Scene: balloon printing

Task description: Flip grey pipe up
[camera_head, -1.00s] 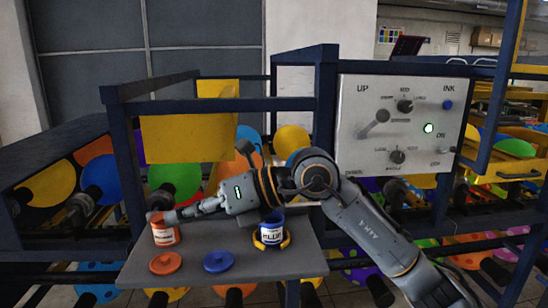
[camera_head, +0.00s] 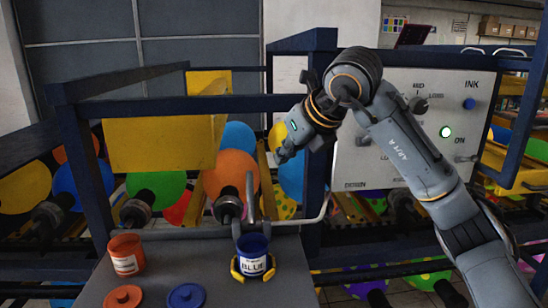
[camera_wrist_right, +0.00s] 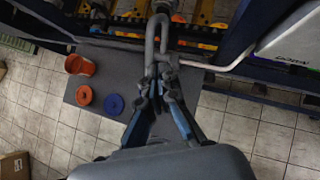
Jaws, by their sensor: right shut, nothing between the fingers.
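The grey pipe (camera_head: 250,200) stands bent above the blue ink can (camera_head: 253,256), its lower end at the can's mouth. In the right wrist view the bent pipe (camera_wrist_right: 150,50) rises just beyond my fingertips. My right gripper (camera_head: 283,156) is above and right of the pipe in the head view, pointing left and down. Its fingers are shut and empty; they also show in the right wrist view (camera_wrist_right: 160,90). They look apart from the pipe in the head view; the wrist view does not settle the gap. My left gripper is out of view.
An orange can (camera_head: 127,256), a red lid (camera_head: 123,297) and a blue lid (camera_head: 186,296) are on the grey shelf (camera_head: 220,275). Dark blue frame bars (camera_head: 240,105) cross above. A control panel (camera_head: 349,165) stands behind my right arm. Balloons fill the rack behind.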

